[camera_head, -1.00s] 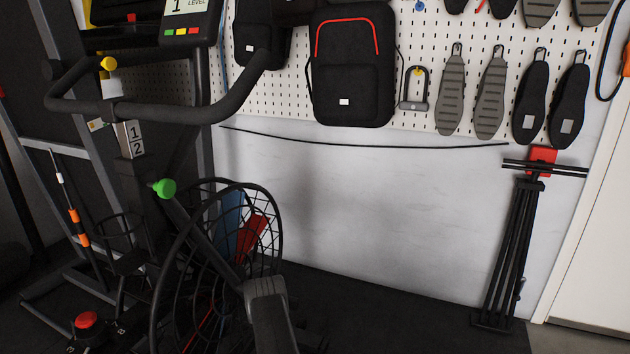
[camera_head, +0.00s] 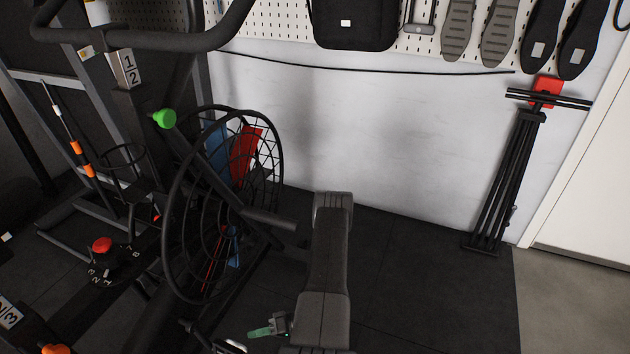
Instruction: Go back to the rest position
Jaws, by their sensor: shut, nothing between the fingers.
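A grey jointed link (camera_head: 326,255) rises from the bottom edge in the middle of the head view; it looks like part of my arm. I cannot make out my gripper or its fingertips. A small green piece (camera_head: 261,331) shows beside the lower left of the link, low in the picture. I cannot tell what it is or whether it touches the link.
A black exercise machine with a caged wheel (camera_head: 222,205) and a green knob (camera_head: 164,118) stands close on the left. A folded black stand (camera_head: 503,185) leans at the right wall. Insoles and a black backpack (camera_head: 353,22) hang above. Dark floor (camera_head: 430,290) right of the link is clear.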

